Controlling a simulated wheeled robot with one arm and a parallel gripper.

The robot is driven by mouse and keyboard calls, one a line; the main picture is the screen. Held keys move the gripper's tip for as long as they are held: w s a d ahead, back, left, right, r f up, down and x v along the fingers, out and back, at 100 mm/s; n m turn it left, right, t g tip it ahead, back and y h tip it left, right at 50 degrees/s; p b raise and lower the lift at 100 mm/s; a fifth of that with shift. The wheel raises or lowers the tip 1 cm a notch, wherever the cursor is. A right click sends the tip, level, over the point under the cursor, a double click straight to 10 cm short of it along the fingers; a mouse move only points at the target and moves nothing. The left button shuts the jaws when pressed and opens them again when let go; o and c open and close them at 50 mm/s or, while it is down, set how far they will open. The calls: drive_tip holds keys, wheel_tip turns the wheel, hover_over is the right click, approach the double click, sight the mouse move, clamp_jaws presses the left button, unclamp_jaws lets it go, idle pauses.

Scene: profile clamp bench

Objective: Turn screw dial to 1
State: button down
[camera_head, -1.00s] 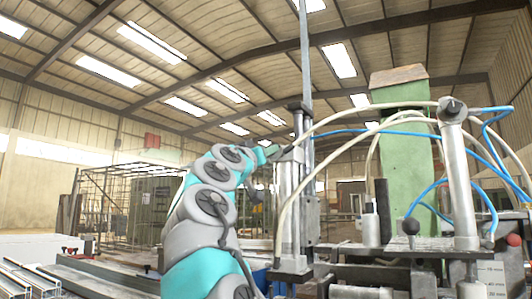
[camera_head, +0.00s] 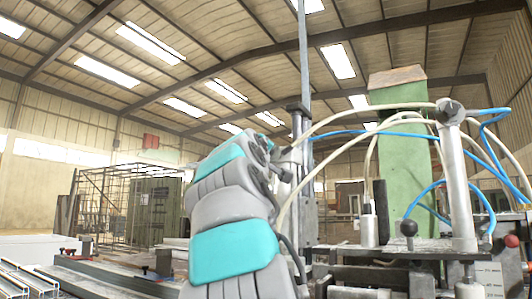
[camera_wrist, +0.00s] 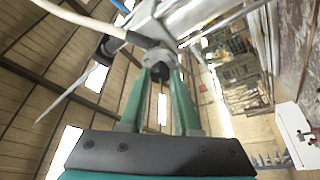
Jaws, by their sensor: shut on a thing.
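My gripper (camera_wrist: 160,66) has two green fingers, closed on a small round silver fitting that I take to be the screw dial (camera_wrist: 160,55). A dark stub shows below it between the fingers. No number or mark on the dial is readable. The dial sits on the pneumatic cylinder assembly, with a pale hose running into the side. In the head view, my grey and teal arm stands in front of the upright cylinder (camera_head: 309,205) and hides the gripper and the dial.
A green post (camera_head: 400,160) stands behind the bench. Pale and blue hoses arch from the cylinder across to a second silver cylinder (camera_head: 458,185) at right. A black ball-topped lever (camera_head: 408,229) stands between. Metal profiles (camera_head: 30,280) lie at lower left.

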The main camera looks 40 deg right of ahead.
drive_tip(key=shift+n, duration=0.4)
drive_tip(key=c, duration=0.6)
unclamp_jaws()
drive_tip(key=shift+s+a, duration=0.1)
drive_tip(key=shift+a, duration=0.05)
drive_tip(key=shift+b+v, duration=0.95)
drive_tip(key=shift+v, duration=2.75)
drive_tip(key=shift+f, duration=0.1)
